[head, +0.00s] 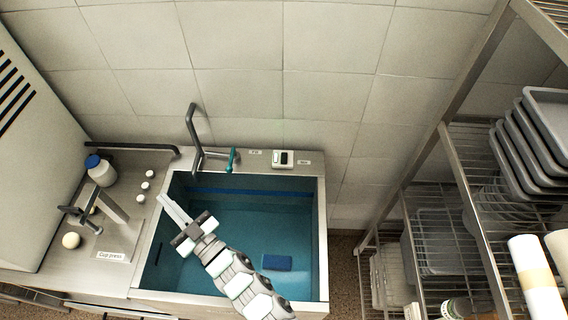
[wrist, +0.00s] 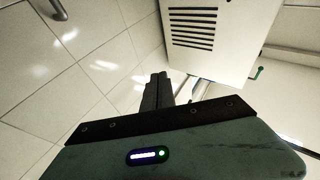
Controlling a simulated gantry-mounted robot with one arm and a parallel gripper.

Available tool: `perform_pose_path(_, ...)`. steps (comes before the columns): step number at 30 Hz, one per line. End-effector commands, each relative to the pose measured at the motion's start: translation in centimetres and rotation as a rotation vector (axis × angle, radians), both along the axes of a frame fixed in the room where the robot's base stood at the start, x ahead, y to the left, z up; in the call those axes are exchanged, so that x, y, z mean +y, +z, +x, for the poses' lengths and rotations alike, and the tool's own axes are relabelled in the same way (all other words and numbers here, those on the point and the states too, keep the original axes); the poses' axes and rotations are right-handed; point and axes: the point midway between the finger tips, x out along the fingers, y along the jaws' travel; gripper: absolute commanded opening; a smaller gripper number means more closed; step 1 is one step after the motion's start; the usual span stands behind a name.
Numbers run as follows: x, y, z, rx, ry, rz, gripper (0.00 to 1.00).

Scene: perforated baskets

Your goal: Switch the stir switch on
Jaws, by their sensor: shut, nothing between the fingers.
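The stir switch (head: 283,158) is a small white box with a dark rocker, on the steel ledge behind the sink, between two small labels. Its rocker position is too small to read. My gripper (head: 166,199) is over the left edge of the sink, left of the switch and clearly apart from it. Its long fingers point up and left in the head view. In the wrist view the fingers (wrist: 157,90) lie together, shut and empty. The switch is not seen in the wrist view.
A grey tap (head: 197,140) with a teal handle (head: 233,160) stands left of the switch. The sink (head: 320,240) holds blue water and a blue block (head: 277,262). A bottle (head: 99,170) and cup press (head: 100,210) stand left. A wire rack (head: 460,220) is at right.

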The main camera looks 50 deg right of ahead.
Motion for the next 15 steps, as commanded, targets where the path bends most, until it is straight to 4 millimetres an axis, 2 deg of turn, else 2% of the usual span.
perform_pose_path(1, -2.4, -2.2, 0.6, 0.054, -0.046, 0.008, 0.00)
perform_pose_path(4, -7.6, -5.3, 1.3, 0.172, -0.155, 0.043, 0.00)
perform_pose_path(7, -13.2, -8.2, 0.9, 0.277, -0.283, 0.088, 0.00)
perform_pose_path(12, -22.5, -12.2, -2.3, 0.412, -0.526, 0.183, 0.00)
perform_pose_path(15, -26.9, -13.3, -4.8, 0.457, -0.656, 0.239, 0.00)
